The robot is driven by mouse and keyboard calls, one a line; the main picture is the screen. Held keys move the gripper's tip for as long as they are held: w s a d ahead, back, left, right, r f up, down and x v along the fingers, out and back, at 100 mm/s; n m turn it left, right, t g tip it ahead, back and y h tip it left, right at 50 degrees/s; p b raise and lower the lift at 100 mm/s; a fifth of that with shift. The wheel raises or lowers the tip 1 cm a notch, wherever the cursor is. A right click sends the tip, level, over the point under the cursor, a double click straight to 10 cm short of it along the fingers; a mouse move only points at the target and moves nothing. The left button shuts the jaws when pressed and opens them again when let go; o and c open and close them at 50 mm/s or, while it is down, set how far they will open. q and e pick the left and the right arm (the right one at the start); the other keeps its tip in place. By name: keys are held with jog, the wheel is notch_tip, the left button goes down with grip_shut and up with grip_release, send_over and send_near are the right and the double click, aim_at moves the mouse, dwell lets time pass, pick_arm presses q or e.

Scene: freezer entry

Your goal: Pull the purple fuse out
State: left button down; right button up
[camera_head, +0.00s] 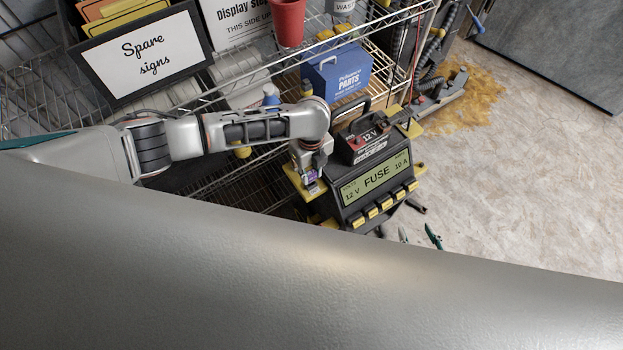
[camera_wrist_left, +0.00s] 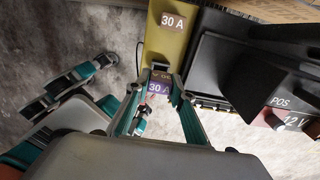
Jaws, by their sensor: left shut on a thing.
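The purple fuse (camera_head: 310,176), marked 30 A, is at the left side of the black fuse box (camera_head: 348,190). It also shows in the left wrist view (camera_wrist_left: 158,87). My left gripper (camera_head: 312,167) is shut on it, with one finger on each side. The fuse is beside a yellow plate (camera_wrist_left: 171,24) marked 30 A. I cannot tell how deep it sits in its slot. Two teal fingertips of my right gripper (camera_head: 418,236) show apart below the fuse box in the head view, with nothing seen between them.
A 12 V battery (camera_head: 362,142) stands on top of the fuse box. Several yellow fuses (camera_head: 386,203) line its front. A wire shelf behind holds a blue parts box (camera_head: 336,73), a red cup (camera_head: 288,22) and signs (camera_head: 141,53). The floor (camera_head: 520,160) at right is mostly clear.

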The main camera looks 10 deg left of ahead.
aim_at(311, 172)
pick_arm(q)
jog(key=shift+r, duration=1.95)
